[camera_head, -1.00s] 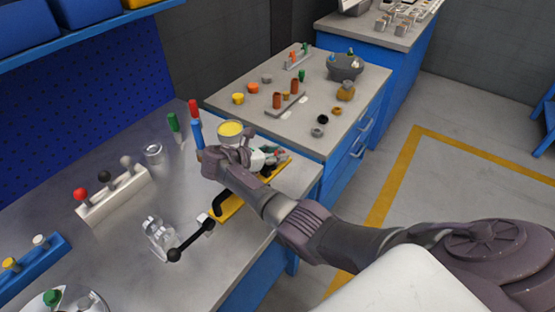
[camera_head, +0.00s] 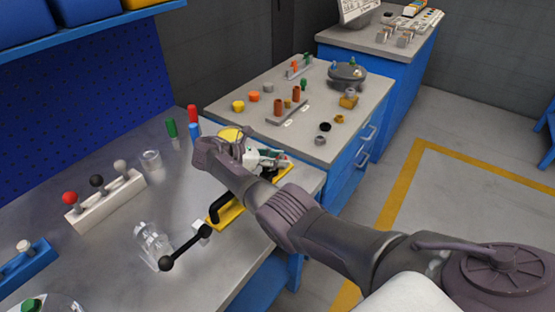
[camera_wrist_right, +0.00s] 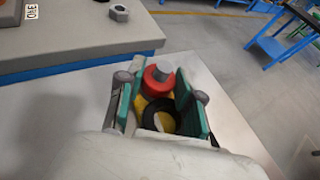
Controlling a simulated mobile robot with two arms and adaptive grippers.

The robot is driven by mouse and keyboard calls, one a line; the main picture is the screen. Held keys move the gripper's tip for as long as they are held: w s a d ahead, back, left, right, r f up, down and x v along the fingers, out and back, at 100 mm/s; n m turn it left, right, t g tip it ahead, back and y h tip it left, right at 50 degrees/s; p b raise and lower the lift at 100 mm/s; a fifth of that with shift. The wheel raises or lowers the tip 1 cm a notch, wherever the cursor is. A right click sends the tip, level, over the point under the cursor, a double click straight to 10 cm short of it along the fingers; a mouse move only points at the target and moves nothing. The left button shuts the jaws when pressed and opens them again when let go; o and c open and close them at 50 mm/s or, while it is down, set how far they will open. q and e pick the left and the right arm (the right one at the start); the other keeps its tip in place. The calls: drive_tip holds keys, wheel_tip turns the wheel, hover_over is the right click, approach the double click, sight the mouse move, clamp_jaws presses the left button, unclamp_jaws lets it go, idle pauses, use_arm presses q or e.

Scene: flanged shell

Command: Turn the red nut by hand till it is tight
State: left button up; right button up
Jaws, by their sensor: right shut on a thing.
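The red nut (camera_wrist_right: 157,80) shows in the right wrist view as a round red piece around a grey bolt end (camera_wrist_right: 162,68). My right gripper (camera_wrist_right: 160,98) has its green pads on either side of the nut and is shut on it. A black ring and a yellow surface lie below it, between the pads. In the head view my right gripper (camera_head: 268,158) is over a yellow fixture (camera_head: 228,212) at the right edge of the grey bench, and my wrist hides much of what it holds. My left gripper is not in view.
A black-knobbed lever (camera_head: 184,247) and a clear part (camera_head: 152,242) stand near the fixture. A yellow-topped part (camera_head: 231,133) is partly behind my wrist. A white rack (camera_head: 106,199) with knobs stands at left. A second table (camera_head: 255,124) holds several small parts.

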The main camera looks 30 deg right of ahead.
drive_tip(key=o, duration=1.2)
drive_tip(key=shift+c, duration=0.2)
drive_tip(key=shift+a, duration=0.1)
drive_tip(key=v, duration=0.7)
drive_tip(key=shift+w+a+r, duration=0.1)
drive_tip(key=shift+a, duration=0.1)
drive_tip(key=shift+w, duration=0.1)
